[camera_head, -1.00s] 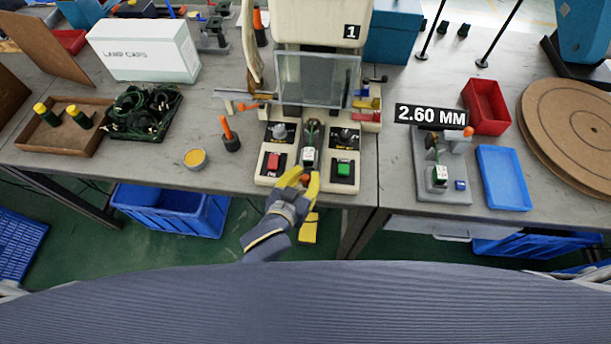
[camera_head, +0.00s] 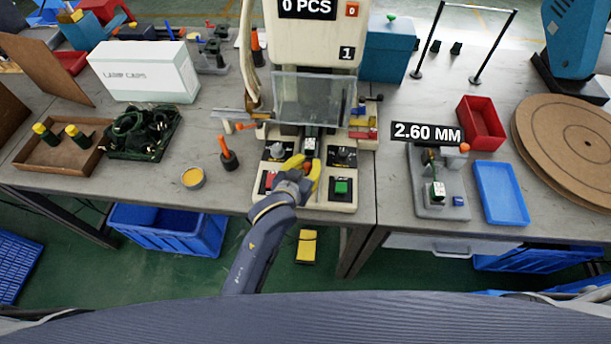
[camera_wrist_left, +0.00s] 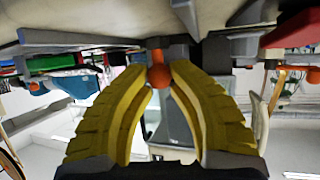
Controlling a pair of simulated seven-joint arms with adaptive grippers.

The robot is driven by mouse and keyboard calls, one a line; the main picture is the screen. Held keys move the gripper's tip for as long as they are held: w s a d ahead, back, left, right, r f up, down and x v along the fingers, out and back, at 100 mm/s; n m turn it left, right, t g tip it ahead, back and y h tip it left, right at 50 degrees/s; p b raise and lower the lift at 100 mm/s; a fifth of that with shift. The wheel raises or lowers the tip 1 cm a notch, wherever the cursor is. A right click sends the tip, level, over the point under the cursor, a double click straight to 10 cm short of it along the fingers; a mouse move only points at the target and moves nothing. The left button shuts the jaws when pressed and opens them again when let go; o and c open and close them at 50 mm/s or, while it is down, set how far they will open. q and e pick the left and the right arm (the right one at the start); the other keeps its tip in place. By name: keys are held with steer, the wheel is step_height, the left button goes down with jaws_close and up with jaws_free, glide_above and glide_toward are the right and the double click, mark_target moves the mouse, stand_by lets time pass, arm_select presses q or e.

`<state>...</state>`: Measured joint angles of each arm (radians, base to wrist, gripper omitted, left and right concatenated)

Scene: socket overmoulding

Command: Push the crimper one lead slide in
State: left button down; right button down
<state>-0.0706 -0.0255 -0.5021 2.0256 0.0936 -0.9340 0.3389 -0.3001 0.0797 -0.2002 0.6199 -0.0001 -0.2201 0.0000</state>
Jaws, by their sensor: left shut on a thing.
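The crimper (camera_head: 317,57), marked 1 and with a display reading 0 PCS, stands at the middle of the bench behind a clear guard (camera_head: 300,100). Its lead slide (camera_head: 312,133) runs along the middle of the base, between the front buttons. My left gripper (camera_head: 305,168) has yellow fingers and is at the front end of the slide. In the left wrist view the fingertips are closed around the slide's orange ball knob (camera_wrist_left: 160,75). The fingers partly hide the slide's front end in the head view. My right gripper is not in view.
A red button (camera_head: 269,181) and a green button (camera_head: 341,187) flank the slide. An orange-handled tool (camera_head: 226,148) and a yellow tin (camera_head: 193,178) stand left. The 2.60 MM gauge stand (camera_head: 428,205) and a blue tray (camera_head: 515,210) are right. A yellow pedal (camera_head: 306,246) is below.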

arm_select(q)
steer(key=shift+w, duration=0.2)
steer(key=c, duration=1.2)
jaws_free()
steer(key=shift+s, duration=0.1)
steer(key=v, duration=1.1)
steer(key=shift+s+r, duration=0.3)
steer(key=shift+a, duration=0.15)
